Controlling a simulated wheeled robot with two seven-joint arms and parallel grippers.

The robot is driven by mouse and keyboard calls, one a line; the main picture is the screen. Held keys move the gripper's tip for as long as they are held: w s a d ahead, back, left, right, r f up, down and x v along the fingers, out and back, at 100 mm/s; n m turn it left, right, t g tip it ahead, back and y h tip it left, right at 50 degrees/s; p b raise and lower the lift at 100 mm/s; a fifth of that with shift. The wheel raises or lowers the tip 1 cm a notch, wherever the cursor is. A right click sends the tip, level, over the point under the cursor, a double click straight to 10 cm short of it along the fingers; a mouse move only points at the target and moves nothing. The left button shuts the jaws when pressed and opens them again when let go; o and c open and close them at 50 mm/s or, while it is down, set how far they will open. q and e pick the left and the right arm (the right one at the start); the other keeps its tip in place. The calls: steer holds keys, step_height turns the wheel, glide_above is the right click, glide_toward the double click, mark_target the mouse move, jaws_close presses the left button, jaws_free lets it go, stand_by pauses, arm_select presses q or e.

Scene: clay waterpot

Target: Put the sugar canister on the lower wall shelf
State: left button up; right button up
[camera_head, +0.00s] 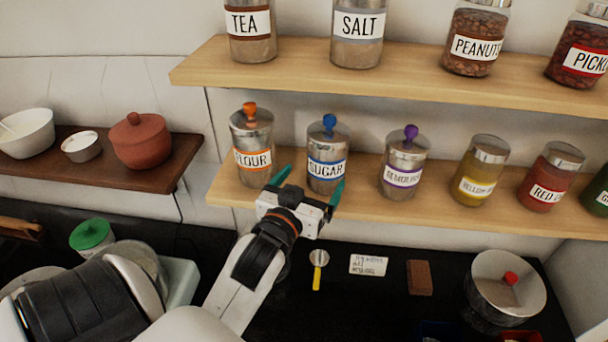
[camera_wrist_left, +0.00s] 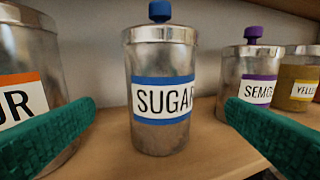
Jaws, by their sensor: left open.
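The sugar canister (camera_head: 327,158) is a metal cylinder with a blue knob and a blue-edged SUGAR label. It stands upright on the lower wall shelf (camera_head: 232,197), between the flour canister and a purple-knobbed one. In the left wrist view the sugar canister (camera_wrist_left: 160,95) is centred, upright on the shelf board. My left gripper (camera_head: 309,182) is open just in front of it, with its green fingertips apart. In the left wrist view the fingers (camera_wrist_left: 165,125) stand either side of the canister's front, with visible gaps and nothing held. My right gripper is not in view.
The flour canister (camera_head: 252,145) is close on the left, the purple-knobbed canister (camera_head: 404,165) on the right. The upper shelf (camera_head: 410,88) hangs above with jars. Below, the dark counter holds a spoon (camera_head: 318,268), a card (camera_head: 369,265) and a pot (camera_head: 508,280).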

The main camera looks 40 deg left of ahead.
arm_select(q)
steer(key=shift+p+v, duration=0.6)
steer(key=shift+v, duration=0.75)
